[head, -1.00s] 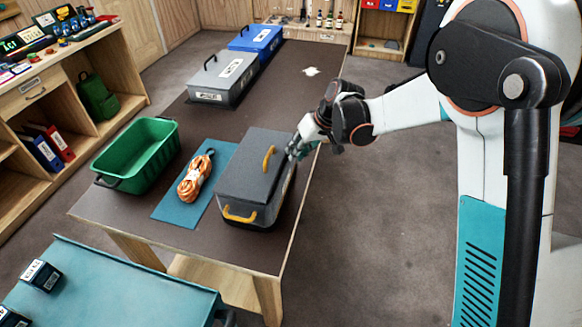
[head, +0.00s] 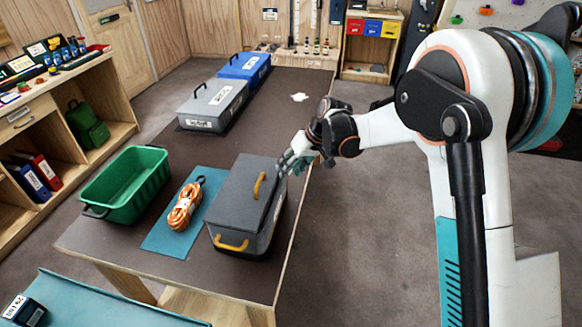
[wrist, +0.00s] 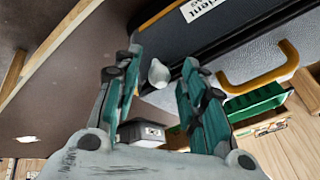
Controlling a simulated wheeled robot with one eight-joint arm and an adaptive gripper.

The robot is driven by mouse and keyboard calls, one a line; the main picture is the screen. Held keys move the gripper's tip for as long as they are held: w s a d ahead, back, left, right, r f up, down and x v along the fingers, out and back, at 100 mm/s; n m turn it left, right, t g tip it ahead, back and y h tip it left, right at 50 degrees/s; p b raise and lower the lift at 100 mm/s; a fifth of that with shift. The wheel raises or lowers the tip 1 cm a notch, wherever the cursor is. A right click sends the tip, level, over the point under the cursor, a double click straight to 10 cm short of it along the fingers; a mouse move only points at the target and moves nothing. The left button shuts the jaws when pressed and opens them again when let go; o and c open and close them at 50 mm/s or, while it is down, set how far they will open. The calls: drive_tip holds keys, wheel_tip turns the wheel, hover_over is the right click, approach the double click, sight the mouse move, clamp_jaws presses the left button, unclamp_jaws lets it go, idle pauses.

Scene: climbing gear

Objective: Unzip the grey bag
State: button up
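The grey bag (head: 236,198) lies near the table's front right edge, with yellow handles on its top and near end. Its side, with a white label and an orange-yellow line, and a yellow handle also show in the wrist view (wrist: 250,45). A small pale teardrop-shaped piece, apparently a zip pull (wrist: 158,73), shows against the bag's edge. My gripper (head: 290,160) is at the bag's far right corner. In the wrist view my gripper (wrist: 160,62) has its two teal fingers apart, with the pull seen between their tips. I cannot tell if either finger touches it.
A green bin (head: 125,187) and an orange rope (head: 185,206) on a teal mat (head: 165,240) are left of the bag. A grey case (head: 212,104) and a blue case (head: 243,68) stand farther back. The floor right of the table is clear.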

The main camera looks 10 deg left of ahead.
drive_tip(key=v, duration=1.2)
drive_tip(key=shift+d, duration=0.1)
drive_tip(key=s+d+r+m+t+h, duration=0.1)
drive_tip(key=s+d+r+m, duration=0.1)
drive_tip(key=s+d+r, duration=0.4)
drive_tip(key=s+d+r+m+t+h, duration=0.1)
drive_tip(key=s+d+r+m+t, duration=0.15)
drive_tip(key=s+d, duration=0.5)
drive_tip(key=s+d+f+m+t+h, duration=0.1)
drive_tip(key=s+d, duration=0.4)
drive_tip(key=s, duration=0.4)
drive_tip(key=s+d+f+m+t+h, duration=0.1)
drive_tip(key=s+d+f+m+h, duration=0.1)
drive_tip(key=s+d, duration=0.4)
drive_tip(key=s, duration=0.3)
drive_tip(key=shift+s, duration=0.4)
drive_tip(key=shift+d, duration=0.15)
idle(1.1)
